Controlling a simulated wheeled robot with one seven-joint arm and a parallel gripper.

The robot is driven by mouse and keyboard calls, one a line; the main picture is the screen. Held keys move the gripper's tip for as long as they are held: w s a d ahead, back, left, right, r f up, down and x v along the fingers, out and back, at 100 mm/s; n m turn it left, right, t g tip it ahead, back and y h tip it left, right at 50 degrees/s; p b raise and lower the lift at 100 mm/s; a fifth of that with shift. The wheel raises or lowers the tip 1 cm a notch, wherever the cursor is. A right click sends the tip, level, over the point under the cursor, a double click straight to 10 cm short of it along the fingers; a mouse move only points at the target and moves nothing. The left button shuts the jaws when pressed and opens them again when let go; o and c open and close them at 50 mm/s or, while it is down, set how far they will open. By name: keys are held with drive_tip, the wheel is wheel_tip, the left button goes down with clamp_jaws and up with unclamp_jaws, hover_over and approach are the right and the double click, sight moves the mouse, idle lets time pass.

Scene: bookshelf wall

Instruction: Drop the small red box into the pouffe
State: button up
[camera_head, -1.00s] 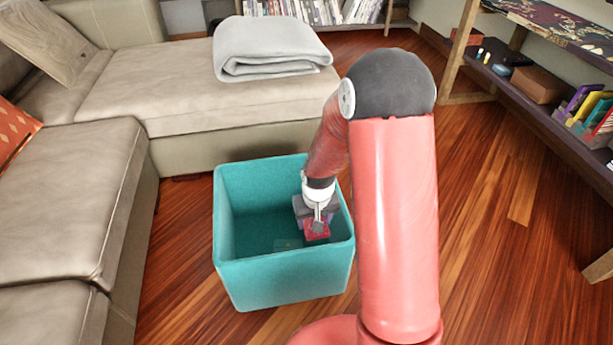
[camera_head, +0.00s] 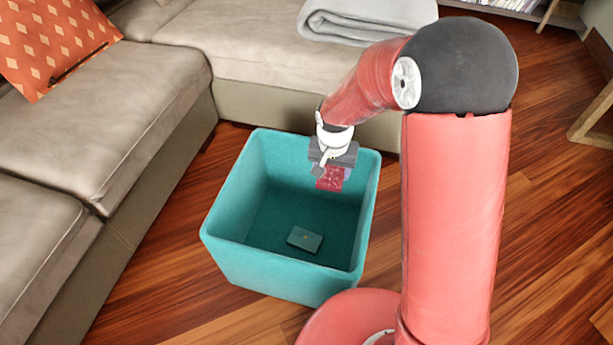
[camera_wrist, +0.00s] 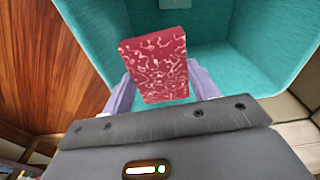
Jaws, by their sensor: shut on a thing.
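The small red box (camera_head: 329,178) is held in my gripper (camera_head: 332,170), over the right back part of the pouffe's opening in the head view. In the wrist view the red box (camera_wrist: 155,66), with a pale squiggle pattern, sits between the two fingers of my gripper (camera_wrist: 158,82). The pouffe (camera_head: 285,283) is a teal, open-topped square bin standing on the floor. Its teal inner wall (camera_wrist: 245,55) shows behind the box in the wrist view. A small flat teal-grey item (camera_head: 305,239) lies on the pouffe's floor.
A beige sofa (camera_head: 120,110) runs along the left and back of the pouffe. A folded grey blanket (camera_head: 365,18) and an orange cushion (camera_head: 55,40) lie on it. Wooden floor (camera_head: 165,290) is free to the left and right of the pouffe.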

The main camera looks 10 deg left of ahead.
drive_tip(key=s+a+b, duration=0.2)
drive_tip(key=a, duration=0.5)
drive_tip(key=shift+m, duration=0.3)
wheel_tip(320, 180, down, 5)
drive_tip(key=b, duration=0.3)
drive_tip(key=shift+f, duration=0.2)
drive_tip(key=o, duration=1.1)
drive_tip(key=shift+r, duration=0.1)
drive_tip(key=r, duration=0.5)
drive_tip(key=s+r+p, duration=0.1)
drive_tip(key=r, duration=0.1)
drive_tip(key=shift+r, duration=0.3)
